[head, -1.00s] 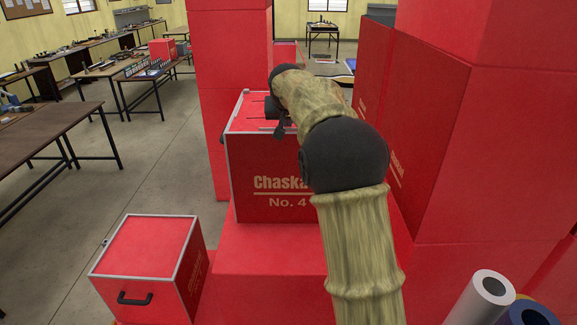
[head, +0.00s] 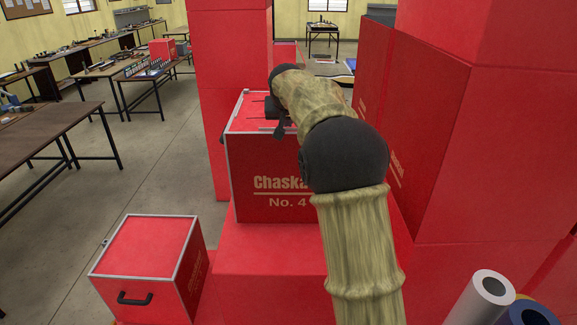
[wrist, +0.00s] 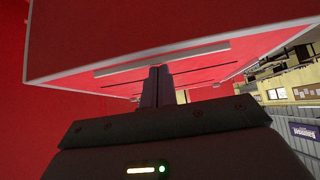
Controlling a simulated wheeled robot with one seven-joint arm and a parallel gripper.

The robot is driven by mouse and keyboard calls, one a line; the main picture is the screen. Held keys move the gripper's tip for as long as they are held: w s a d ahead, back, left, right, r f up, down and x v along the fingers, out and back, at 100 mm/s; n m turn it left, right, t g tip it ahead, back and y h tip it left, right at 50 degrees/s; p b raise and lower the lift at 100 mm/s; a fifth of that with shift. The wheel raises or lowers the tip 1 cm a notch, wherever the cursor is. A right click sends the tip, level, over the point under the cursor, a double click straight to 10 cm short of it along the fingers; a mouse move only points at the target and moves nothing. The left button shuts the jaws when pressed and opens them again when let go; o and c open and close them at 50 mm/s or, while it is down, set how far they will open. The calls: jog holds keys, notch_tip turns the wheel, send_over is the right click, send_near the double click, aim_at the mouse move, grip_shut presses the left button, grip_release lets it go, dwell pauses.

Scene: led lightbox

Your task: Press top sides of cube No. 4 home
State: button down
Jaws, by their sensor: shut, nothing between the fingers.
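Cube No. 4 (head: 262,165) is a red box with pale edge trim, lettered "Chaska…" and "No. 4", standing upright on a red block. Its top (head: 247,113) shows thin dark lines and a pale strip near my gripper. My gripper (head: 279,131) is at the top of this cube, partly hidden by my arm. In the wrist view my gripper (wrist: 157,70) has its two fingers together with nothing between them. The tips are close to a pale strip (wrist: 160,58) and thin dark lines on a red surface. I cannot tell whether they touch it.
A smaller red case (head: 150,250) with a black handle sits at lower left. Tall red blocks (head: 440,150) stand close on the right, and a red column (head: 230,60) rises behind the cube. Rolled tubes (head: 490,290) are at lower right. The floor at left is open before the workbenches.

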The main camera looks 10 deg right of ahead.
jog(key=shift+f, duration=0.2)
jog(key=shift+f, duration=0.1)
jog(key=shift+f+b, duration=0.25)
jog(key=shift+b, duration=0.05)
dwell(0.6)
jog(key=shift+r+p, duration=1.25)
jog(key=shift+r, duration=0.45)
jog(key=shift+f, duration=0.1)
